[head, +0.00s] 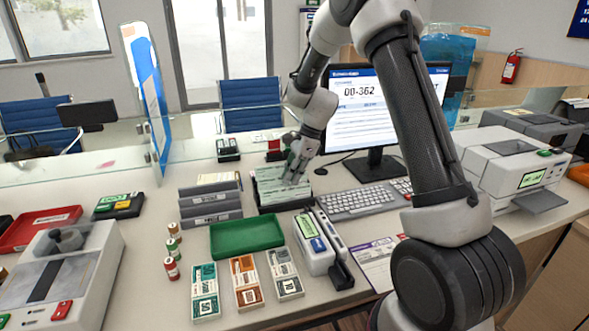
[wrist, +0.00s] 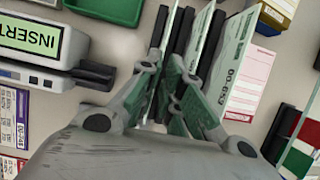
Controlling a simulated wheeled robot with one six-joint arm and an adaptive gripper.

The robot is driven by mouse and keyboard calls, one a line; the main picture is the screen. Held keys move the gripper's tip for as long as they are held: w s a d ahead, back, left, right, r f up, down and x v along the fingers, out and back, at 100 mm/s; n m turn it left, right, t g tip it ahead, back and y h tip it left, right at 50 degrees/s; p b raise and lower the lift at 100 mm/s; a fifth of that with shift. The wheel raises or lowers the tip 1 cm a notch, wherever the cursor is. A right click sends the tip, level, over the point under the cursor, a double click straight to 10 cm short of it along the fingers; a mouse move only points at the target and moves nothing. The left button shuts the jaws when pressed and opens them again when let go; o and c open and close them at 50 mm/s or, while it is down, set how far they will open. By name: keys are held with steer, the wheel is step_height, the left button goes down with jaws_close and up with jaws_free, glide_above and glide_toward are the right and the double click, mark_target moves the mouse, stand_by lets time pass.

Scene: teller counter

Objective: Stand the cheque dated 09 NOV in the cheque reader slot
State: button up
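The cheque rack (head: 283,206) is a dark holder with pale green cheques (head: 270,184) standing in it. My gripper (head: 293,174) is down at these cheques. In the wrist view my gripper's fingers (wrist: 168,72) point in among the upright sheets and black dividers, with a thin sheet edge-on between them. I cannot tell whether they press on it. A cheque (wrist: 230,50) beside the right finger shows printed digits, but no date is readable. The cheque reader (head: 314,243) is a white unit with a dark slot part on its right; its display reads INSERT in the wrist view (wrist: 30,36).
An empty green tray (head: 247,238) lies left of the reader, with grey sorting racks (head: 210,206) behind it. Banded note stacks (head: 246,283) lie in front. A keyboard (head: 360,200) and monitor (head: 375,115) stand right and behind. A leaflet (head: 375,262) lies right of the reader.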

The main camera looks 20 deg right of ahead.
mark_target(286, 188)
steer(key=x, duration=0.5)
jaws_close()
step_height(286, 188, up, 12)
steer(key=shift+f, duration=0.25)
stand_by(1.7)
stand_by(0.5)
